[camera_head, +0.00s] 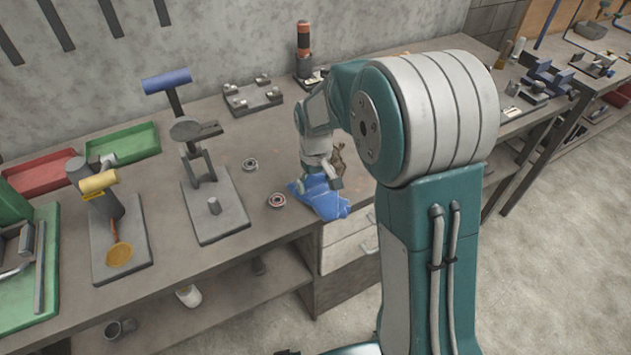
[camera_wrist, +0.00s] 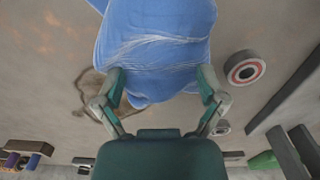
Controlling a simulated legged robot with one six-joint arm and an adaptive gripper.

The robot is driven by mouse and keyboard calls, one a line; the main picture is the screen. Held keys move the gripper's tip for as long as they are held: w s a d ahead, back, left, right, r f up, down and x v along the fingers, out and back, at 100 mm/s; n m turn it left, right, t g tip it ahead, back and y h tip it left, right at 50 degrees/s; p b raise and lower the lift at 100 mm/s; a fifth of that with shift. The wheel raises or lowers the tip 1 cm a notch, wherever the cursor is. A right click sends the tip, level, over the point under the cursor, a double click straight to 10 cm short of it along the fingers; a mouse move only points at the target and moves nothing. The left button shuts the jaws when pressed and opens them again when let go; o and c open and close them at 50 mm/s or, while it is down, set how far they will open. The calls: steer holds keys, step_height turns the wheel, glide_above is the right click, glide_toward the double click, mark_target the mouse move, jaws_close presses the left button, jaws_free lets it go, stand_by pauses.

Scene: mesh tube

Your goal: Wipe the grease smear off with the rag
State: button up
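The blue rag (camera_head: 318,198) is bunched on the bench near its front edge, and it fills the top middle of the wrist view (camera_wrist: 155,45). My gripper (camera_wrist: 160,86) has its fingertips against both sides of the rag; the cloth narrows and creases between them, so it looks shut on the rag. In the head view my gripper (camera_head: 322,180) is low over the bench at the rag. A brown grease smear (camera_wrist: 88,92) shows left of the rag in the wrist view, partly behind the left finger. The rag may cover part of it.
Two small round parts lie left of the rag, the nearer one (camera_head: 277,200) close to it. A stand on a grey plate (camera_head: 218,222) is farther left. A grey fixture (camera_head: 252,97) and an orange-black cylinder (camera_head: 304,45) stand behind. The bench's front edge is close.

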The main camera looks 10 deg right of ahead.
mark_target(317, 195)
steer(key=shift+d, duration=0.25)
steer(key=shift+a+f, duration=0.1)
steer(key=shift+f, duration=1.45)
steer(key=c, duration=0.8)
steer(key=shift+s+f, duration=0.15)
steer(key=c, duration=0.5)
steer(key=shift+r, duration=0.55)
jaws_close()
steer(key=shift+w+r, duration=0.25)
steer(key=shift+r, duration=0.8)
steer(key=shift+r, duration=0.1)
